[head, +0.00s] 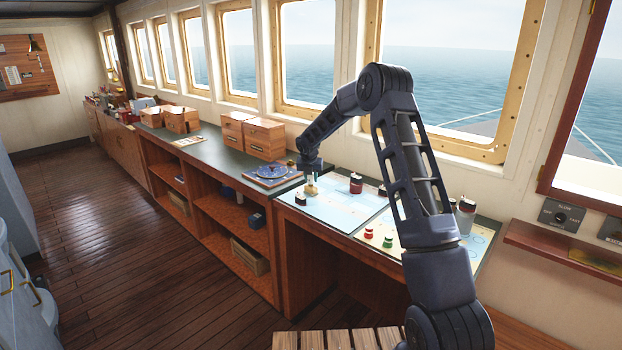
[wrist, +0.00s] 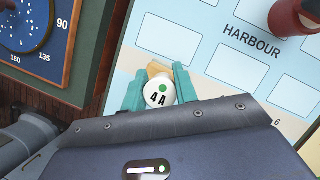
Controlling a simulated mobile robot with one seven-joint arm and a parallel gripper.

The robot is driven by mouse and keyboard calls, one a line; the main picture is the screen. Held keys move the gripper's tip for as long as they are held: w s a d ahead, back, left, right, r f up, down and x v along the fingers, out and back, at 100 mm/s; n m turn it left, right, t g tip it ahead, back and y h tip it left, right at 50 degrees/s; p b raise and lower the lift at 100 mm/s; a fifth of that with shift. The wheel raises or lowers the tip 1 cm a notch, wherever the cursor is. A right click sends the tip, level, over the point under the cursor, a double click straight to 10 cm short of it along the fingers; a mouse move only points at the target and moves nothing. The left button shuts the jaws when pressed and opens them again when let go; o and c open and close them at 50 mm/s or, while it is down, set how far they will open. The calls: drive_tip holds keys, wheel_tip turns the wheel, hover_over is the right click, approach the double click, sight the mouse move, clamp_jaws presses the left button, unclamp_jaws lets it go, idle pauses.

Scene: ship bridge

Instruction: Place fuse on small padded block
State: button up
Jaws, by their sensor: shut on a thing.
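A blue compass dial board (head: 272,172) lies left of my gripper. A dark red and black knob-like piece (head: 356,183) stands to its right. Small red and green pieces (head: 369,232) stand nearer on the panel. Wooden boxes (head: 264,138) stand farther back along the counter.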

drive_tip(key=shift+f, duration=0.15)
drive_tip(key=o, duration=1)
drive_tip(key=v, duration=1.2)
drive_tip(key=shift+r, duration=0.25)
